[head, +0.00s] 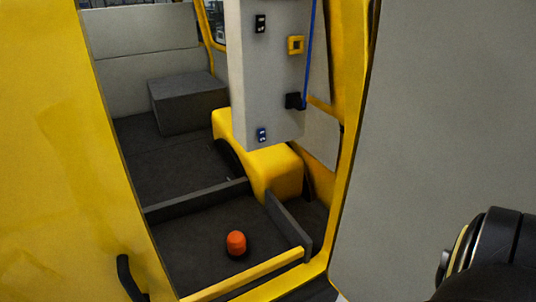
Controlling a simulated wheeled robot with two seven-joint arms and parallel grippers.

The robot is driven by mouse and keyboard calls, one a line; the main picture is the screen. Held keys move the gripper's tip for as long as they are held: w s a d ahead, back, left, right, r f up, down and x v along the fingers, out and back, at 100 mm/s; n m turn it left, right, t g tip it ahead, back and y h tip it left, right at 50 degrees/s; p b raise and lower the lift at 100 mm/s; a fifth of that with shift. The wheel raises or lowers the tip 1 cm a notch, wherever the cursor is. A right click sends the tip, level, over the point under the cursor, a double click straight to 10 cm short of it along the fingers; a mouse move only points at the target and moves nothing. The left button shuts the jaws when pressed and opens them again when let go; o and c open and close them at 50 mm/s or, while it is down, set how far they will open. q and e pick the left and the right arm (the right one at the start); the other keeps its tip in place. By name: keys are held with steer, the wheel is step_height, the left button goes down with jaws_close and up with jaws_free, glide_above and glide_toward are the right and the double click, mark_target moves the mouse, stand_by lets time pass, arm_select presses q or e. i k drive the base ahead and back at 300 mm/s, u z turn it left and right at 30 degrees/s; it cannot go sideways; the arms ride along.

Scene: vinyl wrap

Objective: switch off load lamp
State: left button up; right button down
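A grey panel (268,75) stands upright inside the open yellow van. It carries a black switch (260,24) near its top and a blue switch (262,135) near its bottom. A yellow square fitting (296,45) and a black box-like fitting (294,101) are on its right side, with a blue cable (308,55) running up from the black one. I cannot tell which of these works the load lamp, and no lit lamp can be made out. Neither of my grippers is in view.
An orange rounded object (236,243) sits on the dark van floor (185,245) behind a yellow sill (245,276). A grey box (187,102) stands farther back. A yellow door (65,150) is at left and a grey panel (440,130) at right, flanking the opening.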

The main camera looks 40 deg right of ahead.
mark_target(260, 132)
steer(key=k, duration=1.3)
steer(key=z, duration=0.65)
steer(key=i, duration=1.6)
steer(key=u, duration=0.65)
